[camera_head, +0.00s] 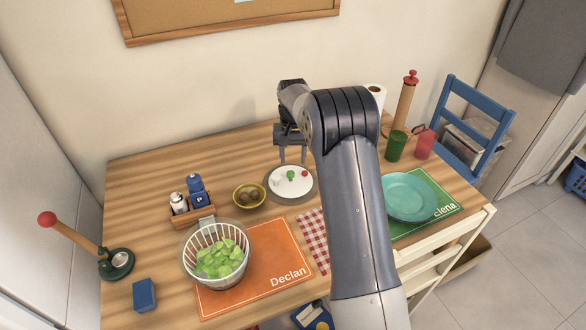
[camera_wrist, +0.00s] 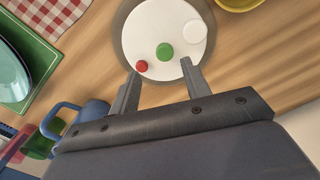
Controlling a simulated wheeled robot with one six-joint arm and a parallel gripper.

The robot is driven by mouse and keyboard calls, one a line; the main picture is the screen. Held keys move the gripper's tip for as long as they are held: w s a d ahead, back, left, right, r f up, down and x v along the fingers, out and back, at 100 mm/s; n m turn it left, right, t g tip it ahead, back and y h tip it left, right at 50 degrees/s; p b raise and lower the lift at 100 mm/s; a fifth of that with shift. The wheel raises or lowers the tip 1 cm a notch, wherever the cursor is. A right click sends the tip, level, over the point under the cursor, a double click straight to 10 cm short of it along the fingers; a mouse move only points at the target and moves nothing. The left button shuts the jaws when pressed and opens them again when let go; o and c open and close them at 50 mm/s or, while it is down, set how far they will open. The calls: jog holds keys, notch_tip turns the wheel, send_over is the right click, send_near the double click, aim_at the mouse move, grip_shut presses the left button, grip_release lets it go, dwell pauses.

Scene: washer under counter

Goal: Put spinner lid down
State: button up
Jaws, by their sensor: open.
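The spinner lid (camera_head: 283,188) is a white disc with a green knob, a red knob and a pale round piece on top. It lies flat on a grey-brown round mat or plate at the back middle of the table; it also shows in the wrist view (camera_wrist: 150,40). My gripper (camera_head: 292,160) is just above the lid's far side. In the wrist view my gripper (camera_wrist: 160,65) has its fingers apart, with nothing between them. The salad spinner bowl (camera_head: 188,260) stands uncovered at the front left, with a white basket of green leaves (camera_head: 218,262) inside.
A yellow bowl (camera_head: 249,195) stands left of the lid. A condiment caddy (camera_head: 190,214) is further left. An orange placemat (camera_head: 270,265) lies in front. A teal plate (camera_head: 408,197), green cup (camera_head: 396,146) and red cup (camera_head: 424,147) are at right.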

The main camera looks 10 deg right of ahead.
aim_at(293, 172)
notch_tip(293, 172, up, 5)
jog(key=shift+f, duration=0.15)
dwell(0.3)
notch_tip(293, 172, down, 12)
jog(key=shift+f, duration=0.1)
notch_tip(293, 172, up, 3)
jog(key=shift+f, duration=0.15)
jog(key=shift+r, duration=0.65)
jog(key=shift+f, duration=0.1)
